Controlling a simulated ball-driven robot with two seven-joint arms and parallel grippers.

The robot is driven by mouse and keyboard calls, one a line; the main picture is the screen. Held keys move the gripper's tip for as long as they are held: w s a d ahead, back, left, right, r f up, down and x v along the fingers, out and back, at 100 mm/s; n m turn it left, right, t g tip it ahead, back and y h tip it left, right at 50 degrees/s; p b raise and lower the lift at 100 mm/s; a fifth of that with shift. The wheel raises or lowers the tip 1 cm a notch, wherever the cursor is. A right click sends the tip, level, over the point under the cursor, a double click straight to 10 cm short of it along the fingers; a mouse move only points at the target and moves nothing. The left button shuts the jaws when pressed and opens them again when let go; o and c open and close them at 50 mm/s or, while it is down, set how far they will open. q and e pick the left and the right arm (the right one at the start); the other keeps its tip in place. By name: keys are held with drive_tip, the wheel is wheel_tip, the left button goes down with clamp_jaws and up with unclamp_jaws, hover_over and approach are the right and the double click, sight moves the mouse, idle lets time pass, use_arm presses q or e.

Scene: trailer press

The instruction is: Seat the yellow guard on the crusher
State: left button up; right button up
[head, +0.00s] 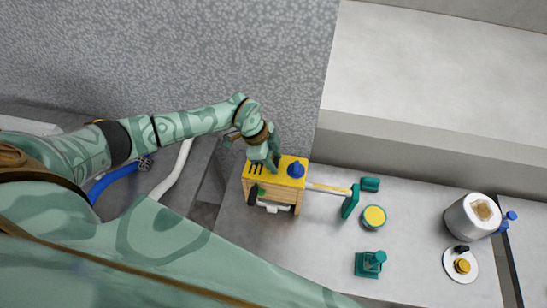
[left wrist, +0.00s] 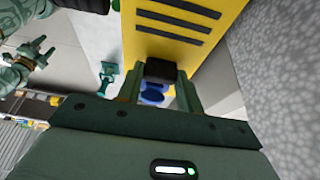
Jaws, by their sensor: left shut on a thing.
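The yellow guard (left wrist: 165,25) is a flat plate with black slots, seen close up in the left wrist view. In the head view the yellow slotted top (head: 257,168) lies over the crusher (head: 280,194), a wooden-looking box with a blue knob (head: 296,169). My left gripper (head: 273,163) comes down on it from behind. In the left wrist view the left gripper (left wrist: 162,82) is shut on a black block at the plate's edge, which I take as the guard's grip. Whether the guard rests flush on the crusher is hidden. A forked, patterned part of mine, perhaps my right gripper (left wrist: 38,60), shows small at the left.
A bar with a green end plate (head: 350,202) sticks out right of the crusher. Beyond it stand a green block (head: 370,184), a round yellow-topped tin (head: 374,217), a green device (head: 370,263), a white pot (head: 472,216) and a plate (head: 454,273). A grey wall ledge runs behind.

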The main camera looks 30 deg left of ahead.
use_arm(q)
drive_tip(key=shift+f, duration=0.25)
idle(0.4)
drive_tip(key=o, duration=0.9)
drive_tip(key=shift+o, duration=0.2)
drive_tip(key=shift+r, duration=0.1)
drive_tip(key=b+v, duration=0.1)
drive_tip(key=v, duration=1.5)
